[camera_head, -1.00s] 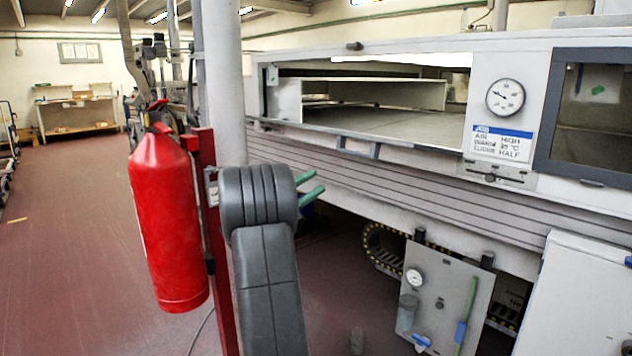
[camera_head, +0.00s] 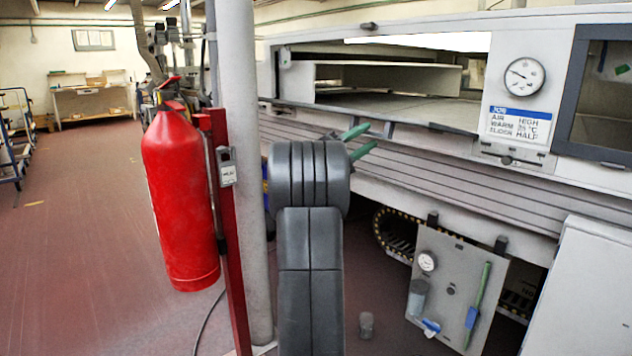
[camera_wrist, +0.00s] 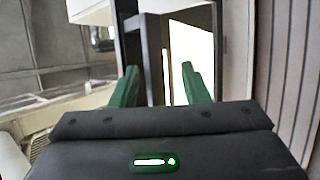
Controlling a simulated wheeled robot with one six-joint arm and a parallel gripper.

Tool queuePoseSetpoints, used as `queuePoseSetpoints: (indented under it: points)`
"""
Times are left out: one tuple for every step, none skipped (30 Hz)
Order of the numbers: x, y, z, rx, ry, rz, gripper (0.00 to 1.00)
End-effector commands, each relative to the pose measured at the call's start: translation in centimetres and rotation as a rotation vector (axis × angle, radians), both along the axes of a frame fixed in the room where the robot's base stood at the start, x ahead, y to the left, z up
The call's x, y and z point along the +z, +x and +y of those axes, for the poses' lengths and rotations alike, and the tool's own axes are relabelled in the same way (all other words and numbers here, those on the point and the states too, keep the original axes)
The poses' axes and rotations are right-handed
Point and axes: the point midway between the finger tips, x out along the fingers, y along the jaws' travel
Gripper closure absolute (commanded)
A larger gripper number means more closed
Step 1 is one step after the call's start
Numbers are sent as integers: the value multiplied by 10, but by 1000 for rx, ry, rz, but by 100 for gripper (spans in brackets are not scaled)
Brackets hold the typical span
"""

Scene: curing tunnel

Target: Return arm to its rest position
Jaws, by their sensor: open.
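My gripper (camera_head: 362,141) shows in the head view as two green fingers behind the dark grey arm, in front of the slatted side of the white machine. In the wrist view my gripper (camera_wrist: 160,88) has its two green fingers apart with nothing between them. The fingers touch nothing that I can see. Much of the gripper body is hidden by my arm in the head view.
A red fire extinguisher (camera_head: 180,200) hangs on a red post (camera_head: 228,230) beside a grey column (camera_head: 243,150), left of my arm. The white curing tunnel (camera_head: 400,165) fills the right, with a gauge panel (camera_head: 455,285) below. Floor (camera_head: 80,230) is clear at left.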

Motion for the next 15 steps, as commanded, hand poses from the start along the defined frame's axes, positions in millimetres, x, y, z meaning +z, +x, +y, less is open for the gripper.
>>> queuePoseSetpoints:
  points:
    - [2, 1, -5, -1, 0, -3, 58]
    - [4, 2, -8, -1, 1, -2, 58]
    - [5, 2, -10, -1, 1, -2, 58]
    - [6, 2, -12, -1, 0, -2, 58]
    - [7, 3, -13, -1, 0, -2, 58]
    - [8, 3, -14, -1, 0, -2, 58]
    - [9, 3, -15, 0, 0, -1, 58]
    - [9, 4, -15, 0, 0, 0, 58]
    - [9, 4, -15, 0, 0, -1, 58]
    - [10, 4, -15, 0, 0, -1, 58]
    - [10, 3, -15, 0, 0, 0, 58]
    - [10, 3, -15, 0, 0, -1, 58]
    - [10, 3, -15, 0, 0, -1, 58]
    - [10, 3, -15, 0, 0, -1, 58]
    - [10, 3, -15, 0, 0, -1, 58]
